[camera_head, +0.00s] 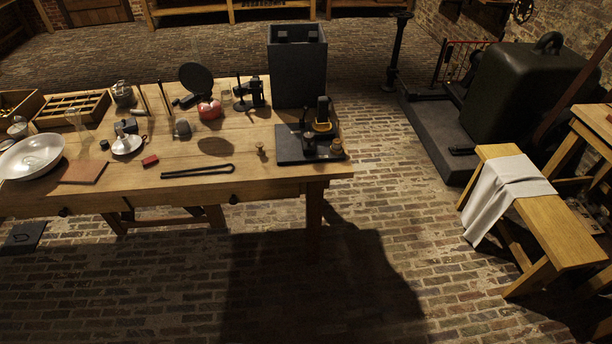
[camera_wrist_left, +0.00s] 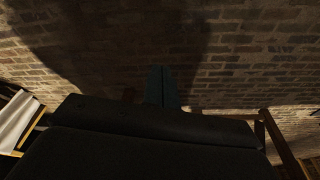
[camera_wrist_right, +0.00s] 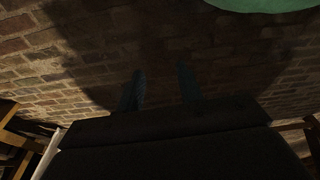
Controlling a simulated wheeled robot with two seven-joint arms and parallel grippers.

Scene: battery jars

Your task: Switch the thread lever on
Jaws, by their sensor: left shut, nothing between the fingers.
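No part is clearly recognisable as the thread lever. A dark device (camera_head: 322,120) with a yellowish ring stands on a black base plate (camera_head: 290,153) at the table's right end, with small brass-coloured knobs beside it; its details are too small to tell. A small dark upright apparatus (camera_head: 257,93) stands farther back. Neither gripper shows in the head view. My left gripper (camera_wrist_left: 162,86) has its fingers together and empty, over brick floor. My right gripper (camera_wrist_right: 160,88) has its fingers apart with nothing between them, also over brick floor.
A bench (camera_head: 545,215) with a white cloth (camera_head: 503,192) stands right. The brick floor (camera_head: 390,200) between is clear.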

